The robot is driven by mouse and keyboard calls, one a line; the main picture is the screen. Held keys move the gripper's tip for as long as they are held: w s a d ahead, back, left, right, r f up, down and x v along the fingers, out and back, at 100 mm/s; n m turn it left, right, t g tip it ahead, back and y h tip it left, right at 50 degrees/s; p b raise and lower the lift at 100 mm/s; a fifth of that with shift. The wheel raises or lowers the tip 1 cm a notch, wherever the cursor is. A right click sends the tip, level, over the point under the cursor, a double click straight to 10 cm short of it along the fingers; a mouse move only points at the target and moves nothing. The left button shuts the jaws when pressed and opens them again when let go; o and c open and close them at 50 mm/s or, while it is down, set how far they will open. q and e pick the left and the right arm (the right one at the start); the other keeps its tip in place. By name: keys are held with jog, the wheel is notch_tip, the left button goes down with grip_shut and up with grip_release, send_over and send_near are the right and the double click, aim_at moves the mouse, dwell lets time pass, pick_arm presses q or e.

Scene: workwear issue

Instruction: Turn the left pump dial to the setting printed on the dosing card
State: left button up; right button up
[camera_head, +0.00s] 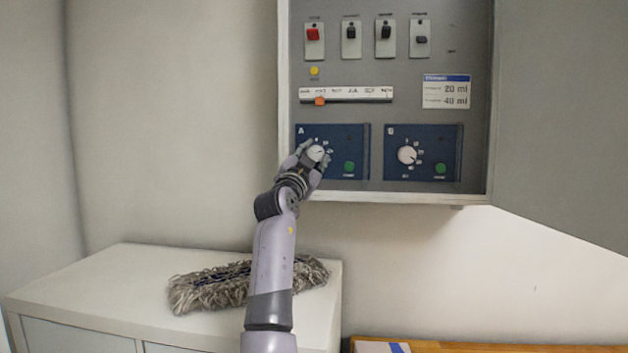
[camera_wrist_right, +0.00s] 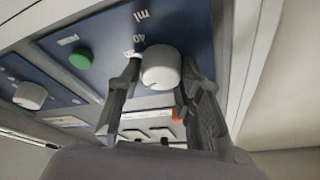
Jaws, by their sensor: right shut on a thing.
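The left pump dial, a white round knob (camera_head: 316,153), sits on blue panel A (camera_head: 360,140) in the open wall cabinet. My right gripper (camera_head: 312,156) is shut on this dial. In the right wrist view the dial (camera_wrist_right: 161,68) lies between the two dark fingers (camera_wrist_right: 158,90). "40" and "ml" are printed beside it; the fingers hide part of the scale, and I cannot tell its setting. The dosing card (camera_head: 446,91), white with a blue header, reads 20 ml and 40 ml; its smaller row labels are too blurred to read. My left gripper is not in view.
Panel B's dial (camera_head: 407,155) is to the right. Green buttons (camera_head: 349,167) sit beside both dials. Above are several switches (camera_head: 351,38) and a slider with an orange knob (camera_head: 320,101). The cabinet door (camera_head: 565,110) stands open. A grey mop head (camera_head: 215,287) lies on the white cabinet below.

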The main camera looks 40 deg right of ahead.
jog(key=shift+f+m+g+b, duration=0.1)
jog(key=shift+m+g+b, duration=0.5)
jog(key=shift+m, duration=1.2)
jog(key=shift+g, duration=0.3)
jog(key=o, duration=1.1)
jog(key=shift+a, duration=0.1)
jog(key=shift+o, duration=0.2)
jog(key=v, duration=1.2)
